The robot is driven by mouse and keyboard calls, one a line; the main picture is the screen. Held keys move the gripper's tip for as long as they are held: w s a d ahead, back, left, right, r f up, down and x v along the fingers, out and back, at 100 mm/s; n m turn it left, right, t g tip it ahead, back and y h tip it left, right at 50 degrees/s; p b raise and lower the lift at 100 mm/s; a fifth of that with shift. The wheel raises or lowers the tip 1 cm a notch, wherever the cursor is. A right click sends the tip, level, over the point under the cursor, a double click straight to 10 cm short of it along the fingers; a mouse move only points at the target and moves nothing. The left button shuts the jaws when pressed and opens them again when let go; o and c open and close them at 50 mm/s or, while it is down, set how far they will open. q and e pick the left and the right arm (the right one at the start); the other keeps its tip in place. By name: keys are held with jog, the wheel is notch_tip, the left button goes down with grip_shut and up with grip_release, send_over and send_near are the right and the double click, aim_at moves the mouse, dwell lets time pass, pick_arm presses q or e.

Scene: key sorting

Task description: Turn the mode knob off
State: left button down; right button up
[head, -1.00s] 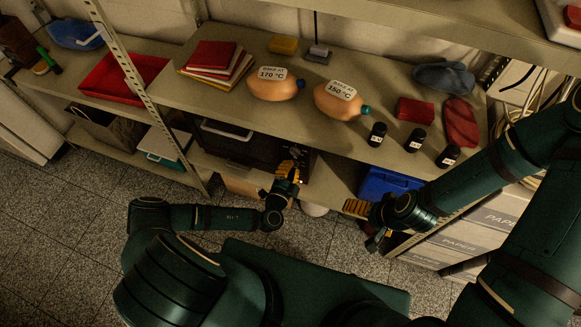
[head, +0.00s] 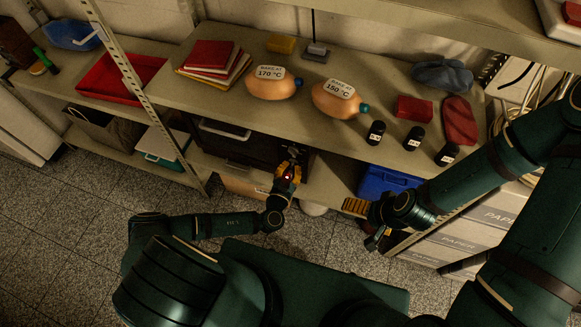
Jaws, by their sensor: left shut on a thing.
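A dark oven-like box (head: 239,147) with a pale handle (head: 225,129) stands on the lower shelf. My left gripper (head: 289,171) is at the right end of its front, shut on what seems to be the mode knob, which the fingers hide. A small red glow shows between the fingers. My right gripper (head: 355,206) is well to the right, in front of the lower shelf beside a blue bin. Its fingers are seen edge-on, so I cannot tell whether they are open or shut.
The blue bin (head: 384,181) is near my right gripper. The floor (head: 60,240) at left is clear.

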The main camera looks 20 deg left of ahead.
pick_arm(q)
jog(key=shift+n, duration=0.9)
jog(key=c, duration=1)
grip_release()
jog(key=shift+c, duration=0.2)
jog(key=s, duration=0.7)
jog(key=shift+s, duration=0.2)
